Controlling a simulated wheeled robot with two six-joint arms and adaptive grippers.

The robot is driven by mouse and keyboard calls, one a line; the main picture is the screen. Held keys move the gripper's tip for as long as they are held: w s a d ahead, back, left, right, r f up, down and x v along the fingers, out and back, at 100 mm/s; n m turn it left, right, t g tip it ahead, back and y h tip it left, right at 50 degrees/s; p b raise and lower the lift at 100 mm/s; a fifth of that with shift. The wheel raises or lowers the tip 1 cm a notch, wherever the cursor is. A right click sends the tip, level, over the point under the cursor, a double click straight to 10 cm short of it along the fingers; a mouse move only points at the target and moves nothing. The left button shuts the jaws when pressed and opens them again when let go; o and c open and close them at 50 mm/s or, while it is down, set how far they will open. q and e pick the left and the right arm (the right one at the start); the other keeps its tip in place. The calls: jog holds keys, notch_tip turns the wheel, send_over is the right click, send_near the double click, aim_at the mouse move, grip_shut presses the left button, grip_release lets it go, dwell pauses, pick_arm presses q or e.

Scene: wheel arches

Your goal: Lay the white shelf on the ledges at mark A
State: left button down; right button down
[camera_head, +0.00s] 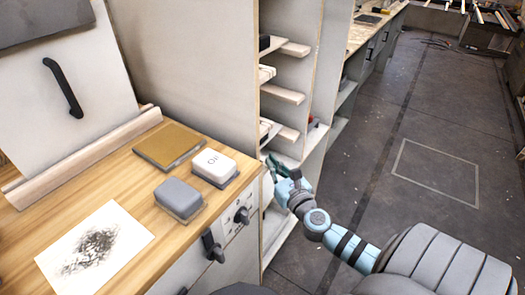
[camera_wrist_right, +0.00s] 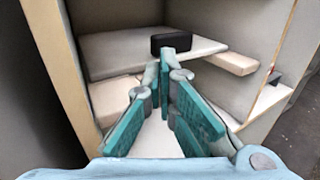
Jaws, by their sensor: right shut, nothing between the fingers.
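My right gripper (camera_head: 282,168) reaches into the low front of the open cabinet. In the right wrist view its teal fingers (camera_wrist_right: 167,58) are together at the tips with nothing between them. Just beyond them a pale flat board (camera_wrist_right: 112,50), which looks like the white shelf, lies inside the cabinet. A black block (camera_wrist_right: 171,42) rests on it. I cannot tell whether the fingertips touch the board. A wooden ledge (camera_wrist_right: 230,63) juts out on the right; more ledges (camera_head: 283,94) show in the head view. Mark A is not readable. My left gripper is out of view.
A wooden bench (camera_head: 180,228) stands on the left with a grey block (camera_head: 180,197), a white block (camera_head: 214,166), a tan pad (camera_head: 169,146) and a smudged paper (camera_head: 95,253). Knobs project from its front. The cabinet side walls are close to my gripper. Open floor (camera_head: 430,128) lies to the right.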

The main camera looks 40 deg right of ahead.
jog(key=x, duration=0.6)
jog(key=shift+w, duration=0.3)
